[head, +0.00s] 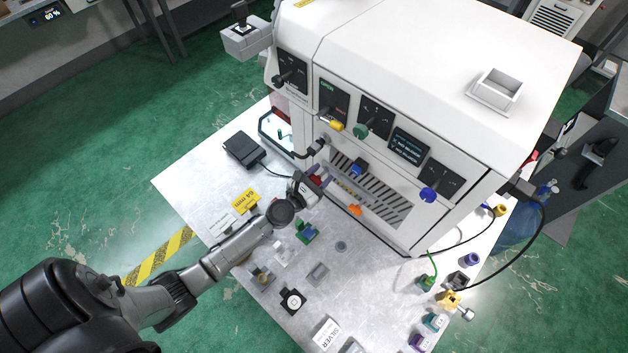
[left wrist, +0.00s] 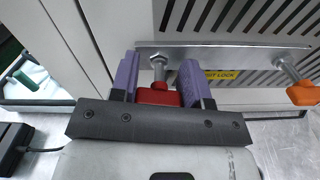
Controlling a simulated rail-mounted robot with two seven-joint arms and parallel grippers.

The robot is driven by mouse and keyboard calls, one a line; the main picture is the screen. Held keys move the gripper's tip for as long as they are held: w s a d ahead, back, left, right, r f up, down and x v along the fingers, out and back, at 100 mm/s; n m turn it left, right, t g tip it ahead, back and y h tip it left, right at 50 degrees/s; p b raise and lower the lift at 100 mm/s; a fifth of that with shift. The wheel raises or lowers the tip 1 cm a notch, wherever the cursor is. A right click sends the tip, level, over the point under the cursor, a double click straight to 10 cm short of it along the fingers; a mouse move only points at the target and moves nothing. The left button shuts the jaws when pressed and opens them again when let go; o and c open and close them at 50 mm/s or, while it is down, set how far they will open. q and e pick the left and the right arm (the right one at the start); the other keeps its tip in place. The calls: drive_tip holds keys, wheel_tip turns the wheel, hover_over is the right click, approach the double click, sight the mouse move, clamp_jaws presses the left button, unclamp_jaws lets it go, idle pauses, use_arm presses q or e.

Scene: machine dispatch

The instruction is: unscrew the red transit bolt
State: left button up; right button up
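The red transit bolt (left wrist: 158,96) is in the left wrist view, its red head between my left gripper's two purple fingers and its metal shank running to a hex nut at the metal bar (left wrist: 225,53). My left gripper (left wrist: 159,85) reaches the machine's lower front; its fingers meet both sides of the red head with no clear gap. In the head view the left gripper (head: 320,176) is at the left end of the bar, and the bolt is mostly hidden. An orange bolt (left wrist: 303,93) is at the bar's right end. My right gripper is not in view.
The white machine (head: 410,70) stands over the table (head: 195,183). A yellow label (left wrist: 222,75) lies behind the bar. A black box (head: 243,150) with a cable is left of the gripper.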

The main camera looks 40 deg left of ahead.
use_arm(q)
drive_tip(key=c, duration=0.3)
drive_tip(key=shift+n, duration=0.9)
drive_tip(key=n, duration=0.3)
drive_tip(key=shift+a, duration=0.1)
drive_tip(key=n, duration=0.4)
drive_tip(key=shift+p, duration=0.4)
drive_tip(key=shift+n, duration=0.5)
drive_tip(key=shift+a, duration=0.1)
